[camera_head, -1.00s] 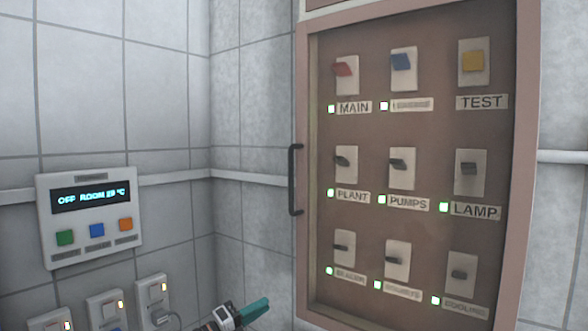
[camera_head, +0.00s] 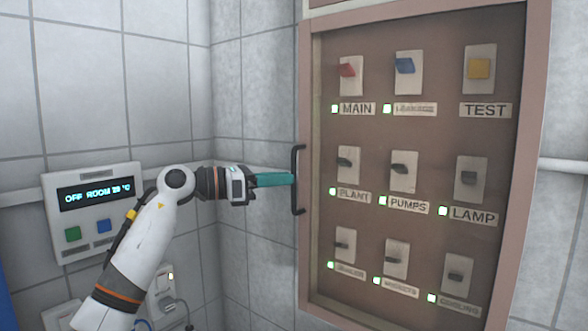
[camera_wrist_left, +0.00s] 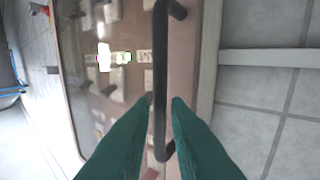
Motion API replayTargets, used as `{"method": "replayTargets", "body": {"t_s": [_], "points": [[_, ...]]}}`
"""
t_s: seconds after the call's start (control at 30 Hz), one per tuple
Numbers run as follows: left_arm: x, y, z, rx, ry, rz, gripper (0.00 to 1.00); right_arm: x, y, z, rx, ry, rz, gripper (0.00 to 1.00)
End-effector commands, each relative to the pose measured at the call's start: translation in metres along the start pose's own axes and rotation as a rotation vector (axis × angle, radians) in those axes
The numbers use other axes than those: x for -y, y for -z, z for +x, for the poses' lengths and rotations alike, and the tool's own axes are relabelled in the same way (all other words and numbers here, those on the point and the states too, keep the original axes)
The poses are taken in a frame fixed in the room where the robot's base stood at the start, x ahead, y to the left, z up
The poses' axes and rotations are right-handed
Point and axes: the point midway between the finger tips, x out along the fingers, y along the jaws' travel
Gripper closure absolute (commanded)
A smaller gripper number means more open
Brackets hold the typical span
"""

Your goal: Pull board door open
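The board door (camera_head: 531,120) has a pinkish-brown frame around a pane and sits flush in the wall board, looking shut. Its black bar handle (camera_head: 294,160) stands upright on the door's left edge. My left gripper (camera_head: 293,179), with teal fingers, is at the handle's middle. In the left wrist view the handle (camera_wrist_left: 160,60) runs between the two fingertips (camera_wrist_left: 162,100), with a small gap showing on each side, so the gripper is open around it. Contact is not visible. My right gripper is not in view.
Behind the pane are several labelled switches, such as MAIN (camera_head: 350,72) and LAMP (camera_head: 469,180), with green lights. A white control panel (camera_head: 97,170) hangs on the left tiled wall, partly behind my left arm. Wall sockets sit below it. A pale pipe (camera_head: 265,178) runs along the walls.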

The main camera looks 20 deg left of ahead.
Motion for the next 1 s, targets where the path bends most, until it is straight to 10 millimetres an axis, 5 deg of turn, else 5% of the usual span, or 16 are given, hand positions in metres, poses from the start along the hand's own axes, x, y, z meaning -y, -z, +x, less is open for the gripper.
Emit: {"method": "replayTargets", "body": {"t_s": [0.3, 0.6, 0.7, 1.0], "points": [[0.000, 0.001, 0.034, 0.000, 0.000, -0.001, 0.85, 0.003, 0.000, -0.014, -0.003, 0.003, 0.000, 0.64], [0.000, -0.001, 0.036, 0.000, 0.001, -0.001, 0.85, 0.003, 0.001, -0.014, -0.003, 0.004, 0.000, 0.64], [0.000, 0.000, 0.036, -0.001, 0.001, -0.001, 1.00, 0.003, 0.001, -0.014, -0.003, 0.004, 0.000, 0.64], [0.000, 0.000, 0.036, -0.001, 0.001, -0.001, 1.00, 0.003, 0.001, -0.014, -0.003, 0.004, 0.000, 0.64]]}}
